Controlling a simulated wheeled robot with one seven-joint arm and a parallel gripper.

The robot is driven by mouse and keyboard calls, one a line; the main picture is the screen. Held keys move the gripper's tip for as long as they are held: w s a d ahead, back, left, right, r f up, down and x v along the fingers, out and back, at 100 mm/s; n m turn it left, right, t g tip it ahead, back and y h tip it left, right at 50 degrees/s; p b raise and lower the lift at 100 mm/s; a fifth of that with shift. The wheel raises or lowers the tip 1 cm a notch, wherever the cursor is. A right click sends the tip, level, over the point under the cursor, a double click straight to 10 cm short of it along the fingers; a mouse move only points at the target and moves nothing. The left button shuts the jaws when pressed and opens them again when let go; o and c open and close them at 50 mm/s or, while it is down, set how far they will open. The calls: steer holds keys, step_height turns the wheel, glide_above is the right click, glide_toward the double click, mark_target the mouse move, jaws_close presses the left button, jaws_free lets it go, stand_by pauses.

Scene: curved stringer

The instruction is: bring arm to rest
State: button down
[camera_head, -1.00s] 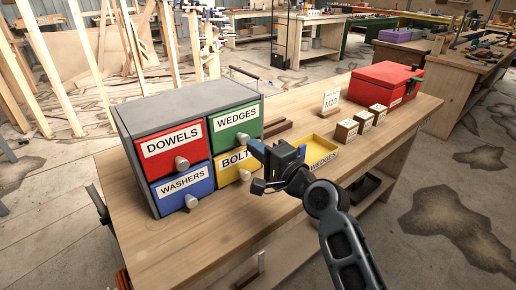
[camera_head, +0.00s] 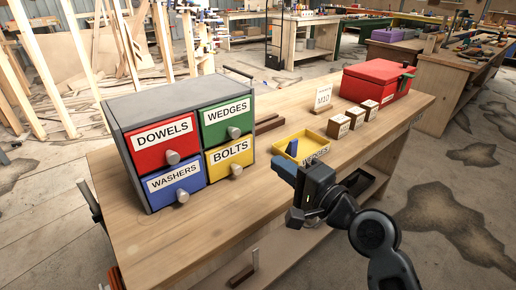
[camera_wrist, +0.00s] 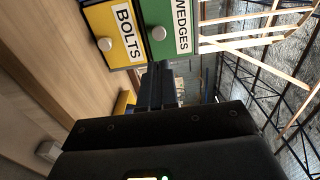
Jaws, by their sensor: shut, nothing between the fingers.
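My gripper (camera_head: 284,168) is shut and empty, raised in front of the workbench's (camera_head: 225,215) front edge. In the wrist view its dark fingers (camera_wrist: 155,88) lie together. The yellow tray labelled wedges (camera_head: 313,139) sits on the bench just beyond the gripper, with a small blue piece (camera_head: 292,147) in it. The gripper is apart from both. The drawer cabinet (camera_head: 170,97) stands on the left of the bench, all its drawers closed: red dowels (camera_head: 165,143), green wedges (camera_head: 228,122), blue washers (camera_head: 176,184) and yellow bolts (camera_head: 231,158).
Small wooden label blocks (camera_head: 339,125), an M10 sign (camera_head: 323,98) and a red toolbox (camera_head: 376,82) stand at the bench's right. A dark bin (camera_head: 358,182) is on the lower shelf. Open concrete floor (camera_head: 450,190) lies to the right.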

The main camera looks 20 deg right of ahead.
steer(key=s+d+f+n+g+h, duration=0.15)
steer(key=s+f, duration=0.35)
steer(key=s, duration=0.5)
steer(key=s+d+f+n+h, duration=0.1)
steer(key=s+f+n+h, duration=0.2)
steer(key=s+f, duration=0.45)
steer(key=s+a+r+n, duration=0.1)
steer(key=s+r+n, duration=0.2)
steer(key=s, duration=0.8)
steer(key=s+a+r+n+h, duration=0.1)
steer(key=s+r+n, duration=0.3)
steer(key=s+n, duration=0.3)
steer(key=s+g, duration=0.1)
steer(key=s, duration=0.4)
steer(key=shift+s, duration=0.3)
